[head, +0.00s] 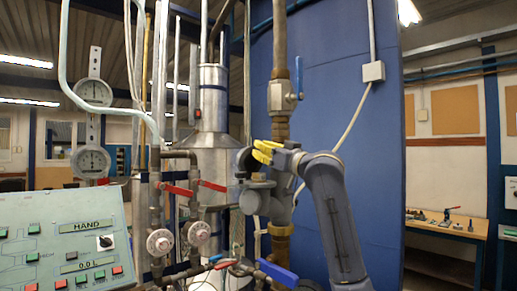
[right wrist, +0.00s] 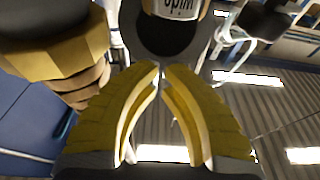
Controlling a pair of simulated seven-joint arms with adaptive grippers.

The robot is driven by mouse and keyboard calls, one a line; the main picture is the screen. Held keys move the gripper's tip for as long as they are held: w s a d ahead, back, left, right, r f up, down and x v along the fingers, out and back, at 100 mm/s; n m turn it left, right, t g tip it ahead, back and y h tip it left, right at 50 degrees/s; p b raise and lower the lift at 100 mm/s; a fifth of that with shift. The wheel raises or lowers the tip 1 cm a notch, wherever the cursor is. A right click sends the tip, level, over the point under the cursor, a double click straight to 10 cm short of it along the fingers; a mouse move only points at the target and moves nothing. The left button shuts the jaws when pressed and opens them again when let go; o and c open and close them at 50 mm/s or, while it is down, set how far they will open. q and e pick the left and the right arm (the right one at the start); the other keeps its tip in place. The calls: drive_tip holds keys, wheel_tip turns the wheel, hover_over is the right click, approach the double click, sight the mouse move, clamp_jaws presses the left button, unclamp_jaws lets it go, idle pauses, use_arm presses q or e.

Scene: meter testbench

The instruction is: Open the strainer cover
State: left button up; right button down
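A grey, rounded metal body (head: 256,199), which looks like the strainer, sits on the vertical pipe right of centre in the head view. My right gripper (head: 263,151) is just above it, with yellow fingers pointing left. In the right wrist view the fingertips (right wrist: 162,72) nearly meet, with a thin gap and nothing seen held. A dark round part with a white lettered label (right wrist: 182,9) is beyond the fingertips. I cannot make out the cover's edge or whether it is open. My left gripper is not in view.
A brass fitting (right wrist: 55,75) is close to the left in the right wrist view. A valve (head: 284,96) is on the pipe above my right gripper. Red-handled valves (head: 176,190) stand to the left, and a control panel (head: 65,245) is at lower left. A blue wall (head: 350,120) is behind.

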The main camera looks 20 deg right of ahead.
drive_tip(key=shift+w+a+r, duration=0.2)
drive_tip(key=shift+w+a, duration=0.05)
drive_tip(key=shift+w, duration=0.35)
